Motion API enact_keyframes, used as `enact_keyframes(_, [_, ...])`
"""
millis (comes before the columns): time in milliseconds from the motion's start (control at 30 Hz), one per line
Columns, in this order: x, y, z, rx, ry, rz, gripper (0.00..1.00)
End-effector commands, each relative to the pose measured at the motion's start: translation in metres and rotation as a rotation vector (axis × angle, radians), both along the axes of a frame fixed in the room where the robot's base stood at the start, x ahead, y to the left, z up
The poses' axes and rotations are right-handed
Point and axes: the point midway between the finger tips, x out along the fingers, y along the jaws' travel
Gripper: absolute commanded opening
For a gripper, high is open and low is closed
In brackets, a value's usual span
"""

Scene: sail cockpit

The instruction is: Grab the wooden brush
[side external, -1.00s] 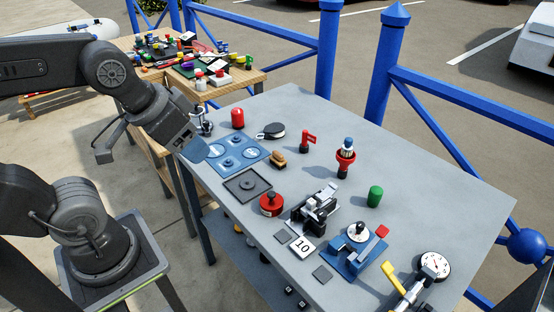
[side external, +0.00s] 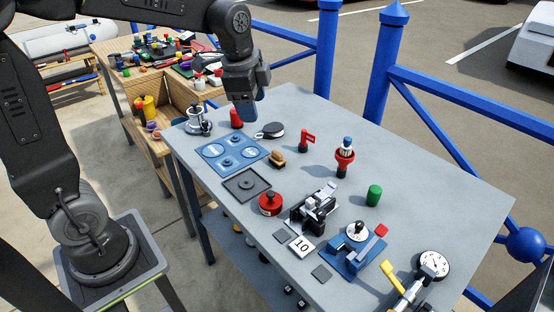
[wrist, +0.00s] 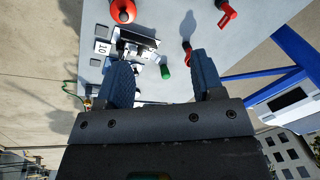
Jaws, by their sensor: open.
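The wooden brush (side external: 277,159) is a small brown block-shaped piece lying on the grey table, just right of the blue plate. It does not show in the wrist view. My gripper (side external: 247,112) points down above the far left part of the table, behind and to the left of the brush and apart from it. In the wrist view my gripper (wrist: 163,75) has its two blue fingers spread wide with nothing held between them.
Near the brush are a blue plate (side external: 228,154), a dark oval block (side external: 270,130), a red cylinder (side external: 236,119) and a red round canister (side external: 270,203). A silver pot (side external: 197,121) stands at the left edge. A blue railing (side external: 450,117) runs behind the table.

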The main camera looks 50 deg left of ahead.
Motion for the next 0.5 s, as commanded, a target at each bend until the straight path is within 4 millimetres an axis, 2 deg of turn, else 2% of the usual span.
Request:
enact_keyframes(33, [0.019,0.007,-0.012,0.014,0.037,-0.076,0.62])
enact_keyframes(200, [0.069,0.031,-0.051,0.045,0.132,-0.364,0.62])
enact_keyframes(333, [0.095,0.045,-0.080,0.050,0.181,-0.538,0.62])
enact_keyframes(500, [0.110,0.056,-0.101,0.049,0.211,-0.662,0.62])
